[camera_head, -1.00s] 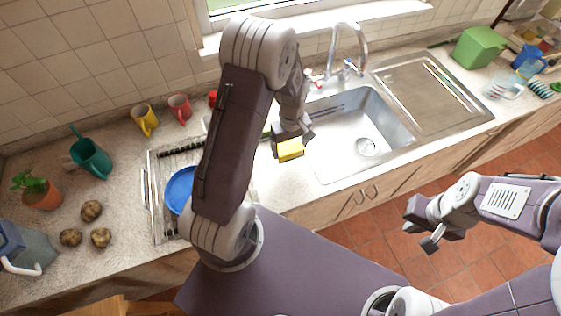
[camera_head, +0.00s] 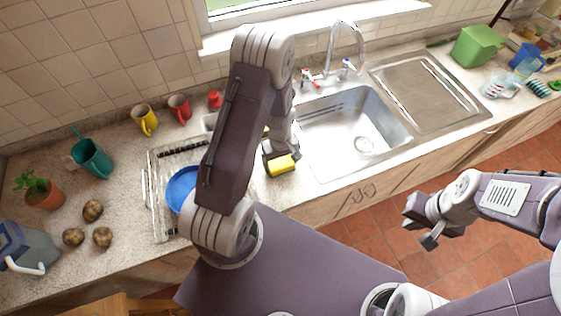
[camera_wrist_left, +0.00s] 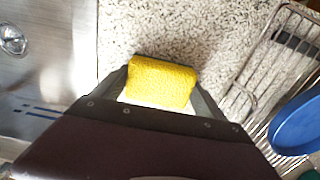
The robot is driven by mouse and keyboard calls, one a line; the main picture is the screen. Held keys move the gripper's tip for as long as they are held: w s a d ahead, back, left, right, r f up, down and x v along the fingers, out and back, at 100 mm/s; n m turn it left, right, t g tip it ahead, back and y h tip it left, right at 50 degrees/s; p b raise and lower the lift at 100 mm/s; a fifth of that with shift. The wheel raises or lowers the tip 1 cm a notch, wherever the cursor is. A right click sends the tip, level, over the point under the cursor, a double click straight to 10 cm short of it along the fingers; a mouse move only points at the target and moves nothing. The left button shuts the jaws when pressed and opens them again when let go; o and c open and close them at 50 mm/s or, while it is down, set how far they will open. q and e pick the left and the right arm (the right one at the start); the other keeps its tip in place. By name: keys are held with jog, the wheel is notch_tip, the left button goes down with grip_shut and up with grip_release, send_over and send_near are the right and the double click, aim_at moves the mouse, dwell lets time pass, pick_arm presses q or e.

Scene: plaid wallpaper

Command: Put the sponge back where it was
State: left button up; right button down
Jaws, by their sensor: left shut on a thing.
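The yellow sponge (camera_head: 281,165) is between the fingers of my left gripper (camera_head: 280,156), over the worktop strip just left of the sink. In the left wrist view the sponge (camera_wrist_left: 162,80) fills the space between the two fingers of the left gripper (camera_wrist_left: 162,88), which is shut on it. Speckled worktop shows beyond it, and I cannot tell whether the sponge touches the worktop. My right gripper (camera_head: 422,222) is empty, with its fingers apart, over the floor at the right.
The sink (camera_head: 345,140) lies right of the sponge. A wire dish rack (camera_head: 160,214) with a blue plate (camera_head: 181,188) stands to the left, partly behind my left arm. Mugs, a plant and potatoes stand further left. A green box (camera_head: 478,46) is at the far right.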

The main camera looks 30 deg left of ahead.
pick_arm(q)
jog(key=o, duration=1.2)
jog(key=shift+f, duration=0.1)
